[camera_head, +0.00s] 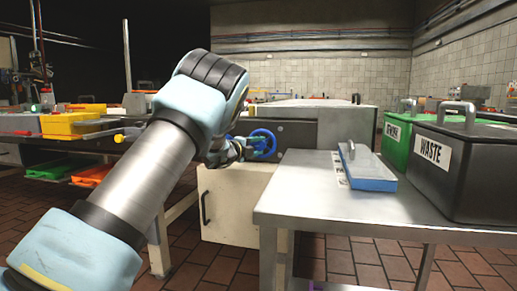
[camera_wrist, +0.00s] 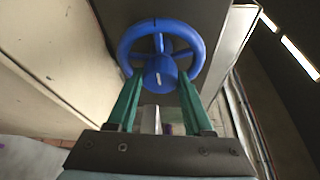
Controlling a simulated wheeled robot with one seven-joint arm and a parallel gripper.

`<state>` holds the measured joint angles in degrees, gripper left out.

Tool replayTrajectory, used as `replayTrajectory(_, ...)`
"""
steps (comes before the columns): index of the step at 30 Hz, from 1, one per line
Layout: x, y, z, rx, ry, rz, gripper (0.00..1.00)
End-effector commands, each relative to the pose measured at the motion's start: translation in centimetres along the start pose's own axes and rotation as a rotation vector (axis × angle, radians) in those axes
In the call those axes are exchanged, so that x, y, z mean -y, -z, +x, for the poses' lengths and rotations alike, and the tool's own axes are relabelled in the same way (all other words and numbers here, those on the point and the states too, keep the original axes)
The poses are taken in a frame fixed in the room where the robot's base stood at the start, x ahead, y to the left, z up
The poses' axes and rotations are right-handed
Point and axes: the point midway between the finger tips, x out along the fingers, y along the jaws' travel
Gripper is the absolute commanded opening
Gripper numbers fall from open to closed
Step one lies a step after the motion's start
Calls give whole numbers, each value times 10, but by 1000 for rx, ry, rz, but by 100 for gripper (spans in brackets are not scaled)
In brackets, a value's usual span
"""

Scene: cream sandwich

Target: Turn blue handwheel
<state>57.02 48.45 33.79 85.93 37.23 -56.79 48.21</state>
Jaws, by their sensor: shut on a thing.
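The blue handwheel (camera_head: 262,143) is mounted on the dark front panel of a machine, at the middle of the head view. In the wrist view the handwheel (camera_wrist: 161,50) fills the top centre, with spokes and a round hub. My gripper (camera_wrist: 160,80) has its two green fingers on either side of the hub, at the lower part of the wheel, and is shut on the handwheel. In the head view my gripper (camera_head: 238,150) reaches the wheel from the left, and its fingertips are hard to make out.
A steel table (camera_head: 400,215) stands at right, with a blue-based block (camera_head: 362,168), a black WASTE bin (camera_head: 465,165) and a green bin (camera_head: 398,138). A cream cabinet (camera_head: 232,205) is below the wheel.

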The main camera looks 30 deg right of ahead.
Motion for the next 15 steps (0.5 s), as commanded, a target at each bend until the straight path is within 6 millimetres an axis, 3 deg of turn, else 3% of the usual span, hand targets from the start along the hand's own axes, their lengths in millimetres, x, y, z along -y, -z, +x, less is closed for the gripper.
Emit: replayTrajectory(15,2,2,1,-2,-185,454,0)
